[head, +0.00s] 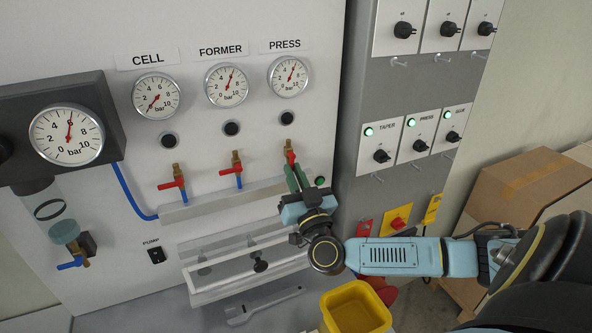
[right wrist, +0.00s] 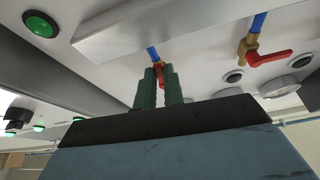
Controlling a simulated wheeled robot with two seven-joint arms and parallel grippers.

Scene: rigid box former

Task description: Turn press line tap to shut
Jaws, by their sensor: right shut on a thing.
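The press line tap is the rightmost of three brass taps under the gauges. Its red lever (head: 291,157) hangs below the PRESS gauge (head: 289,76), and its lower part is hidden by my fingers in the head view. My right gripper (head: 297,178) has green fingers shut on this lever. In the right wrist view the red lever (right wrist: 160,72) sits between the two green fingers of my right gripper (right wrist: 159,88), roughly in line with the blue pipe. The PRESS needle points up, away from zero. My left gripper is not in view.
The former tap (head: 232,170) and cell tap (head: 174,184) stand to the left with levers pointing left. A metal ledge (head: 205,207) runs below the taps. A green button (head: 320,181) is just right of my gripper. A yellow bin (head: 355,306) is below.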

